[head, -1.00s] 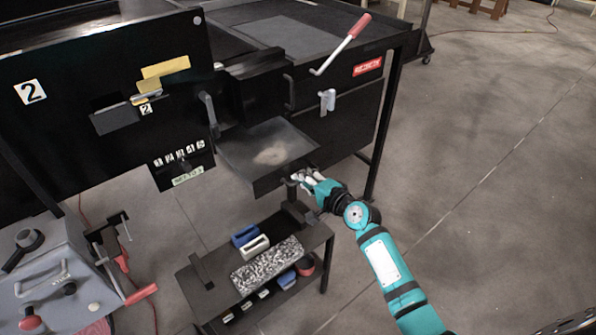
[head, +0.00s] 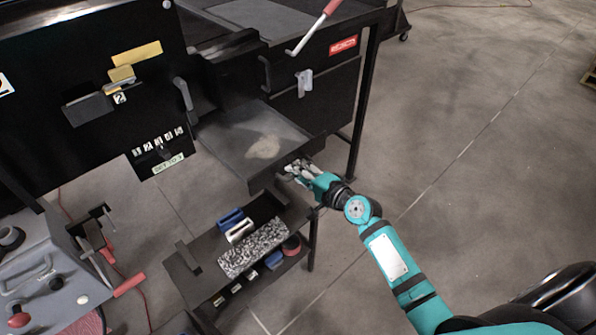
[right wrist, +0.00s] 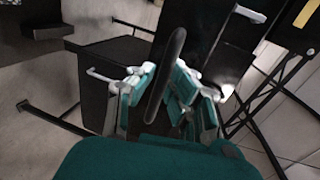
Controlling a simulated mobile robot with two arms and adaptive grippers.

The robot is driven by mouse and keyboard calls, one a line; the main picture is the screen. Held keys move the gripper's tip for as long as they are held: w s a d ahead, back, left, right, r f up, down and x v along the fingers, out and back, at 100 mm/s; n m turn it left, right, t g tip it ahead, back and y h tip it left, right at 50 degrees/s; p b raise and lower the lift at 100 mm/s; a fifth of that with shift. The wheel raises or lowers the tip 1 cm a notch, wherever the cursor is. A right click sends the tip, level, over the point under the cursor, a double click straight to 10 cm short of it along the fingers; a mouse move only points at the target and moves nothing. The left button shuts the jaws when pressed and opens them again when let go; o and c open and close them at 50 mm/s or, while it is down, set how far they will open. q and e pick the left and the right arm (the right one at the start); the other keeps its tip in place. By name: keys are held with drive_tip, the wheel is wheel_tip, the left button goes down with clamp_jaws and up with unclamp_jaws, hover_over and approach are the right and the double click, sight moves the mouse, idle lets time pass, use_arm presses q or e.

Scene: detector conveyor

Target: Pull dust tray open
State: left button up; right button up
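The dust tray (head: 225,143) is a dark, shallow drawer sticking out of the black machine, with a patch of pale dust (head: 263,146) on its floor. My right gripper (head: 292,174) is at the tray's front face, its arm coming in from the lower right. The exact finger contact is partly hidden by the handle. My left gripper is not in view.
A low cart (head: 190,287) with blue and white blocks and a speckled slab (head: 254,248) stands below the tray. A grey box with knobs (head: 45,290) is at the lower left. The floor to the right is open.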

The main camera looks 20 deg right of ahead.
drive_tip(key=o, duration=0.3)
drive_tip(key=v, duration=1.2)
drive_tip(key=s+d+f+n+g+h, duration=0.15)
drive_tip(key=s+f, duration=0.25)
drive_tip(key=f, duration=0.7)
drive_tip(key=s+f+n+g+h, duration=0.1)
drive_tip(key=s+f+n+g, duration=0.2)
drive_tip(key=f, duration=0.7)
drive_tip(key=s+f+n+g+h, duration=0.15)
drive_tip(key=s+f, duration=0.25)
drive_tip(key=f, duration=0.7)
drive_tip(key=s+a+f+n+g, duration=0.1)
drive_tip(key=s+f+n+g, duration=0.1)
drive_tip(key=s+f, duration=0.4)
drive_tip(key=s+a+f+n+g+h, duration=0.1)
drive_tip(key=s+f+n, duration=0.4)
drive_tip(key=s, duration=0.8)
drive_tip(key=s+a+f+n+g, duration=0.2)
drive_tip(key=s+f+n+g, duration=0.1)
drive_tip(key=s+f, duration=0.4)
drive_tip(key=s+g, duration=0.1)
drive_tip(key=s, duration=0.2)
drive_tip(key=shift+s+a+n+g, duration=0.2)
drive_tip(key=shift+a+n+g, duration=0.1)
drive_tip(key=shift+a, duration=0.1)
